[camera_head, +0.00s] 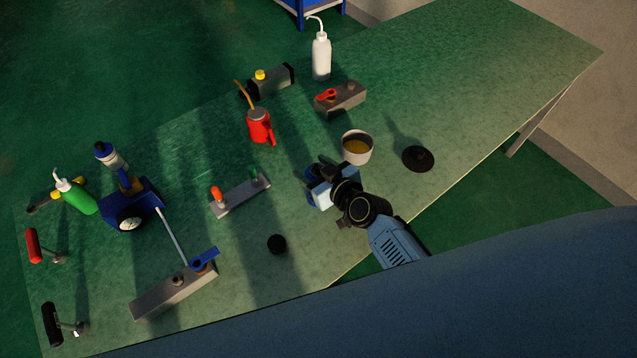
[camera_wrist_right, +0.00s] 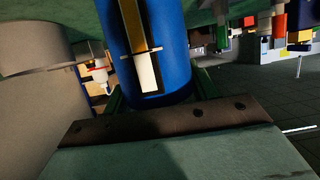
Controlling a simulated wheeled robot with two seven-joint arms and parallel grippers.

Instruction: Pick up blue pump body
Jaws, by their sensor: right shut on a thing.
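The blue pump body (camera_wrist_right: 172,40) is a blue cylinder with a dark-framed pale and brown strip on its side, large in the right wrist view. My left gripper is not in view.
A pot with yellow contents (camera_head: 357,148) stands close behind my right gripper, with a dark round lid (camera_head: 418,158) to its right. A grey block with orange and green knobs (camera_head: 240,195) lies left, a black cap (camera_head: 277,244) front-left. The bench's right end is clear.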

